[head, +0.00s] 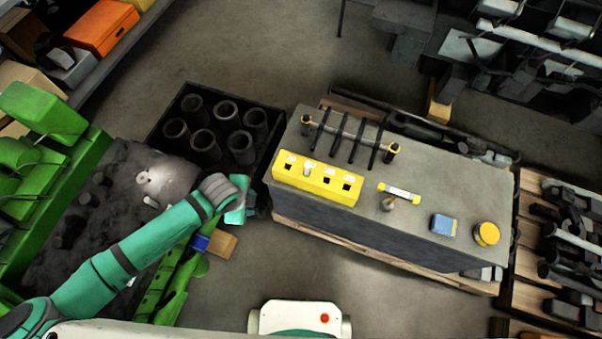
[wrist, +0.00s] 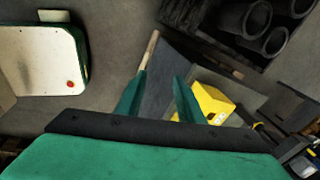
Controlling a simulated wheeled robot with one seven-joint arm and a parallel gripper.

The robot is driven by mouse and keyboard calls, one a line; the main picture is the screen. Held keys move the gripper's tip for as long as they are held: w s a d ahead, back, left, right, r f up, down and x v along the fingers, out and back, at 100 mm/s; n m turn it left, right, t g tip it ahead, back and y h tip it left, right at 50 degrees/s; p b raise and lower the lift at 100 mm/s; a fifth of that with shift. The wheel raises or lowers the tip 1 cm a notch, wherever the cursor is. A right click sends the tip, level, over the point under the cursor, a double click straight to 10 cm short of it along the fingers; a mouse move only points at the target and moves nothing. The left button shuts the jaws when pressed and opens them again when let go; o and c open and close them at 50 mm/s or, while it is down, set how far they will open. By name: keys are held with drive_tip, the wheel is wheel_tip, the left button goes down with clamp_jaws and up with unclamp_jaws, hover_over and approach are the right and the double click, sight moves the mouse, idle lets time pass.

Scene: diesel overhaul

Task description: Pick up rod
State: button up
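Several thin dark rods (head: 357,143) lean across a rail between two yellow-topped posts on the back of the grey bench (head: 420,170). My gripper (head: 257,204) is at the left end of the bench, to the left of and below the rods in the head view, and apart from them. In the wrist view, my gripper (wrist: 160,78) shows two green fingers spread apart with nothing between them. The bench side and a yellow block (wrist: 212,102) lie beyond the fingers. I cannot make out the rods in the wrist view.
The yellow block with square holes (head: 317,180) is at the bench's front left. A small labelled piece (head: 399,193), a blue box (head: 444,225) and a yellow round tin (head: 487,233) stand to its right. A black crate of cylinders (head: 165,147) is behind my gripper. Floor in front is clear.

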drive_tip(key=w+d+r+m+g, duration=0.1)
drive_tip(key=w+d+r+m, duration=0.25)
drive_tip(key=w+d, duration=0.3)
wheel_tip(320, 180, up, 8)
drive_tip(key=m+g+y, duration=0.1)
drive_tip(key=m+g, duration=0.1)
drive_tip(key=m, duration=0.2)
hover_over(306, 165)
drive_tip(key=shift+f, duration=0.2)
drive_tip(key=shift+s+f, duration=0.15)
drive_tip(key=shift+f, duration=0.1)
drive_tip(key=f, duration=0.9)
drive_tip(key=shift+d+f, duration=0.2)
drive_tip(key=shift+f, duration=0.05)
drive_tip(key=shift+w+f, duration=0.25)
drive_tip(key=shift+w, duration=0.15)
drive_tip(key=c, duration=0.4)
drive_tip(key=shift+d, duration=0.15)
drive_tip(key=c, duration=0.5)
drive_tip(key=shift+s+a, duration=0.2)
drive_tip(key=shift+a, duration=0.15)
clamp_jaws()
drive_tip(key=r, duration=0.8)
drive_tip(key=shift+d+r, duration=0.2)
drive_tip(key=shift+r, duration=0.75)
drive_tip(key=shift+w+r, duration=0.15)
drive_tip(key=shift+w, duration=0.05)
